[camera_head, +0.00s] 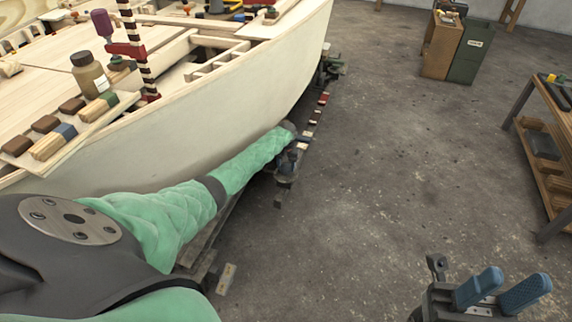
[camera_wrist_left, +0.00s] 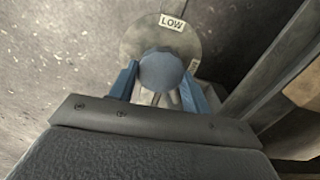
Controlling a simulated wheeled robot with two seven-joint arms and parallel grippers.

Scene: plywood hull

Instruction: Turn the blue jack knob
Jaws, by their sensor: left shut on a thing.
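The blue jack knob (camera_wrist_left: 160,70) is round and sits in the middle of the left wrist view, in front of a pale round dial plate (camera_wrist_left: 137,42) with a "LOW" label at its top. My left gripper (camera_wrist_left: 160,76) has one blue finger on each side of the knob and is shut on it. In the head view my left gripper (camera_head: 290,158) is low beside the hull; the knob cannot be made out there. My right gripper (camera_head: 502,290) is at the bottom right, its two blue fingers apart with nothing between them.
The pale plywood hull (camera_head: 200,120) fills the upper left, with my green-sleeved left arm along its side. A wooden workbench (camera_head: 550,150) stands at the right edge. A green cabinet (camera_head: 470,52) stands at the back. The concrete floor between is clear.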

